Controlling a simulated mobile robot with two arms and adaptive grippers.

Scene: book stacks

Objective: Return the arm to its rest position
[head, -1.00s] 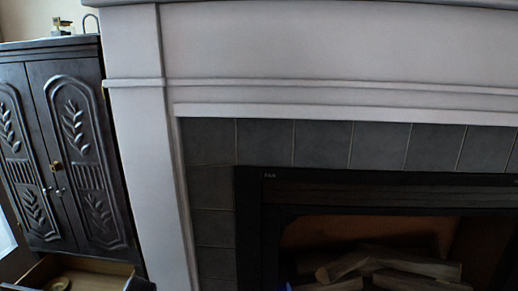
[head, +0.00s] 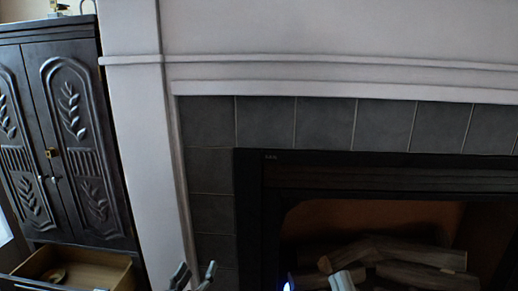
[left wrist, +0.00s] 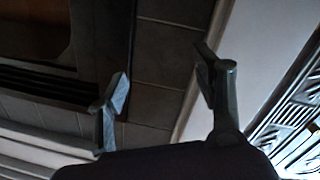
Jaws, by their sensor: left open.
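My left gripper (head: 195,271) shows at the bottom edge of the head view, in front of the white fireplace surround. Its two fingers stand apart. In the left wrist view the same gripper (left wrist: 163,75) is open with nothing between the fingers, and grey tiles and the white surround show behind it. A pale grey tip, which looks like part of my right gripper (head: 342,281), shows at the bottom of the head view in front of the logs. The rest of it is cut off, so its opening is hidden.
A dark carved cabinet (head: 72,150) stands at the left. Below its doors an open wooden drawer (head: 105,272) sticks out, with a small round thing (head: 56,275) inside. The fireplace (head: 375,162) with logs (head: 400,253) fills the right side.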

